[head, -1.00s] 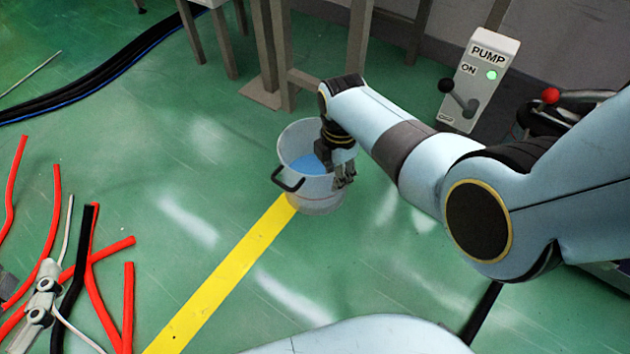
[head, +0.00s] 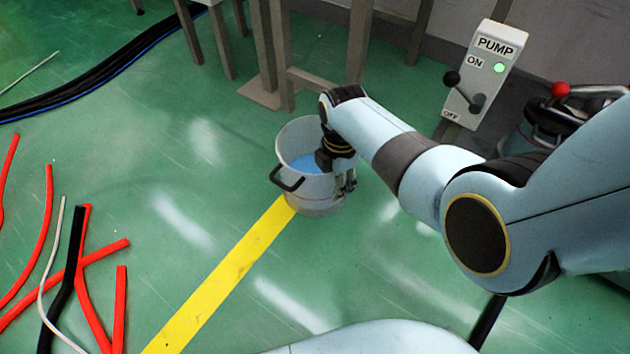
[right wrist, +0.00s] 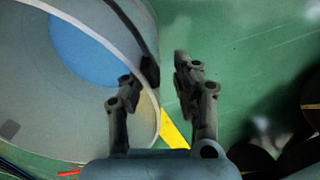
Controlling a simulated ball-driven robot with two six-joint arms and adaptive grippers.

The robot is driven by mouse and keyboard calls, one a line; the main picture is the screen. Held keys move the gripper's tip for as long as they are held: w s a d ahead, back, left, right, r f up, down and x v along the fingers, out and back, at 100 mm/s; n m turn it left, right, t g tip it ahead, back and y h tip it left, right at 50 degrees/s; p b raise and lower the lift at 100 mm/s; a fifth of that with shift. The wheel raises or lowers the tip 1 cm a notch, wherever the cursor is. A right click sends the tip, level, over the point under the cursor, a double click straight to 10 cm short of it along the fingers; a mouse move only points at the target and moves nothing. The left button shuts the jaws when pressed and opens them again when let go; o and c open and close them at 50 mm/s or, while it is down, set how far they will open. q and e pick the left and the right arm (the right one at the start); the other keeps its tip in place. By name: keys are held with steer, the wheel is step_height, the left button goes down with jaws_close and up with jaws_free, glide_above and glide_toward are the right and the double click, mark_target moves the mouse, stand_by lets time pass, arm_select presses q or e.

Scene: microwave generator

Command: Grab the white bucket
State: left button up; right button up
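The white bucket (head: 316,192) stands upright on the green floor with blue liquid inside and a black handle (head: 287,180) on its near left side. My right gripper (head: 345,182) is at the bucket's right rim, pointing down. In the right wrist view the bucket (right wrist: 75,120) fills the left side. The right gripper's fingers (right wrist: 160,82) are apart there, with the bucket's wall edge and a dark part, seemingly the other handle (right wrist: 149,73), between them. I cannot tell whether they touch it. My left gripper is not in view.
A pump switch box (head: 485,75) with a lever and green light stands at the back right. Wooden legs (head: 282,60) stand behind the bucket. Red hoses (head: 92,290) and black cables (head: 120,70) lie at left. A yellow stripe (head: 220,275) crosses clear floor.

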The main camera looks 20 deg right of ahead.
steer(key=shift+c, duration=0.2)
jaws_close()
steer(key=shift+w+r, duration=0.1)
steer(key=shift+r, duration=0.05)
stand_by(0.7)
